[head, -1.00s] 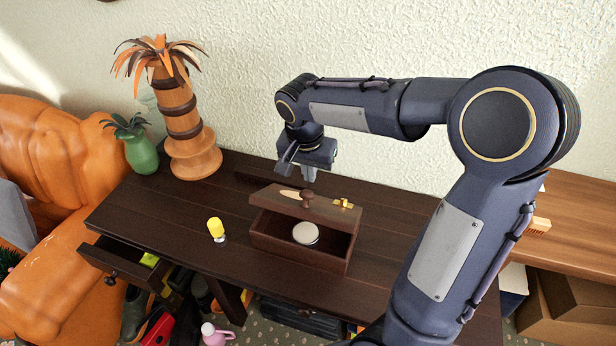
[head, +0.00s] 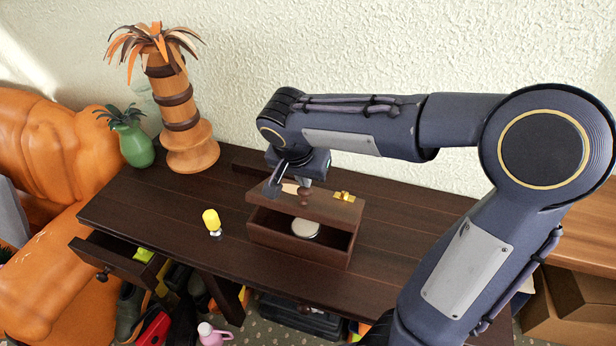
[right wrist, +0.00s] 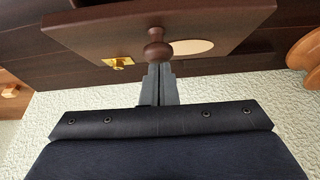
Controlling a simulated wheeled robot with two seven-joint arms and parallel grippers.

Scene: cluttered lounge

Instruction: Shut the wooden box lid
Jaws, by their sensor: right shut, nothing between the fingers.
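The dark wooden box (head: 298,253) stands on the dark table with its front open, and a round white object (head: 305,228) lies inside. Its lid (head: 325,205) is raised and tilted above the opening. The lid has a round wooden knob (head: 304,196), a pale oval inlay and a gold clasp (head: 343,196). My right gripper (head: 305,183) is shut and empty, just behind the knob. In the right wrist view the closed fingertips (right wrist: 160,67) are at the knob (right wrist: 157,46), and the lid (right wrist: 100,31) spreads beyond them; contact is unclear. My left gripper is out of view.
A yellow-topped small item (head: 212,222) stands on the table (head: 160,215) left of the box. A palm-like wooden ornament (head: 180,120) and a green vase (head: 136,147) stand at the back left. A drawer (head: 120,258) juts out at the left front. The table right of the box is clear.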

